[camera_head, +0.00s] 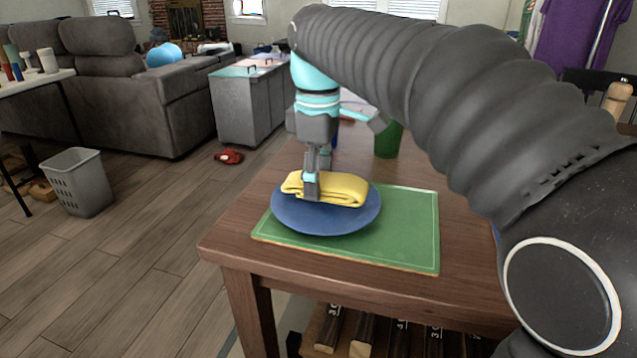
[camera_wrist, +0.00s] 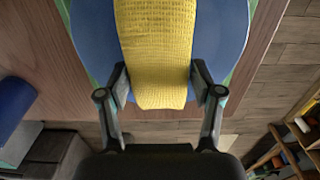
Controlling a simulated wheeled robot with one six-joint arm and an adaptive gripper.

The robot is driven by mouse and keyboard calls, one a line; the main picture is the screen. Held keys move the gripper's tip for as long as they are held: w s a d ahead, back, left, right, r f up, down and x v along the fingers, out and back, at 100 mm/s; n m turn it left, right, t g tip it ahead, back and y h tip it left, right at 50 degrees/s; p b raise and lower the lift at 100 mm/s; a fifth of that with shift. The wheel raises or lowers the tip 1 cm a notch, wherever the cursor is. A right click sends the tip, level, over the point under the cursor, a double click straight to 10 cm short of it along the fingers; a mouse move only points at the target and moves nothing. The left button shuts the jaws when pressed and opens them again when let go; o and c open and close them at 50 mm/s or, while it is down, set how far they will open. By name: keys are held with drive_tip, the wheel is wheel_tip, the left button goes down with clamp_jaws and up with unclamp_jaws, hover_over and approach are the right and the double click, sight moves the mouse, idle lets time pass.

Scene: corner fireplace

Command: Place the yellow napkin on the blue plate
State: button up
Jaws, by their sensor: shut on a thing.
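The folded yellow napkin (camera_head: 343,188) lies over the blue plate (camera_head: 330,220) in the head view. My gripper (camera_head: 311,190) points down and is shut on the napkin near its left end. In the wrist view the napkin (camera_wrist: 155,50) sits between the two fingertips (camera_wrist: 160,88), with the blue plate (camera_wrist: 90,35) behind it. The plate rests on a green mat (camera_head: 410,230) on the wooden table. I cannot tell whether the napkin's underside touches the plate.
A green cup (camera_head: 388,140) stands on the wooden table (camera_head: 460,250) behind the mat. A blue object (camera_wrist: 14,105) shows at the left in the wrist view. A grey cabinet (camera_head: 250,105), a sofa (camera_head: 105,85) and a grey basket (camera_head: 77,182) stand beyond, on the left.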

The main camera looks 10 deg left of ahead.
drive_tip(key=shift+f, duration=0.45)
drive_tip(key=shift+f, duration=0.25)
drive_tip(key=o, duration=1)
drive_tip(key=shift+o, duration=0.2)
wheel_tip(320, 180, up, 12)
drive_tip(key=p, duration=0.3)
drive_tip(key=shift+r, duration=0.25)
